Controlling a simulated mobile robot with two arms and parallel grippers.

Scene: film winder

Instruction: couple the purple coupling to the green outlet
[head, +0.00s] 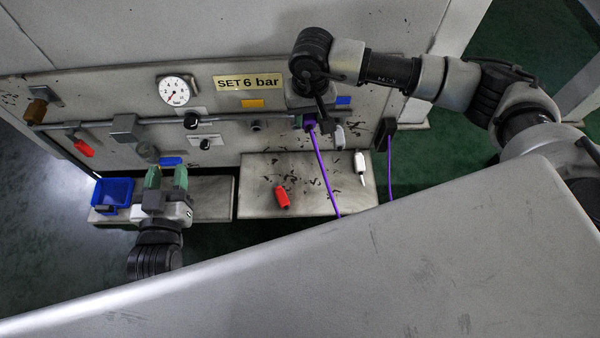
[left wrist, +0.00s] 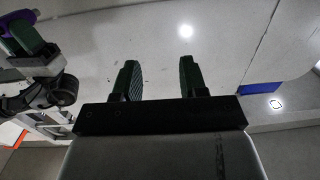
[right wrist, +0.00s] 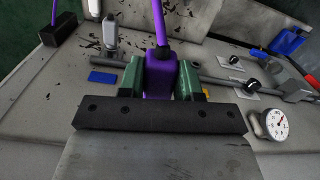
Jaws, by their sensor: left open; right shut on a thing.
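The purple coupling (head: 310,125) is between the fingers of my right gripper (head: 303,118), in front of the wall panel below the pipe line. In the right wrist view the coupling (right wrist: 160,74) sits between the green fingertips of my right gripper (right wrist: 175,82), its purple hose (right wrist: 159,20) leading away at the top. I cannot pick out a green outlet; the gripper and arm hide part of the panel. My left gripper (head: 166,178) is open and empty, right of the blue bin. Its spread fingers (left wrist: 160,78) also show in the left wrist view.
The panel carries a gauge (head: 178,90), a pipe (head: 80,124), black knobs and yellow (head: 252,103) and blue (head: 343,100) tags. A blue bin (head: 113,193) stands on the left ledge. A red piece (head: 282,196) lies on the right ledge (head: 260,170). A black block (head: 385,131) is at the right.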

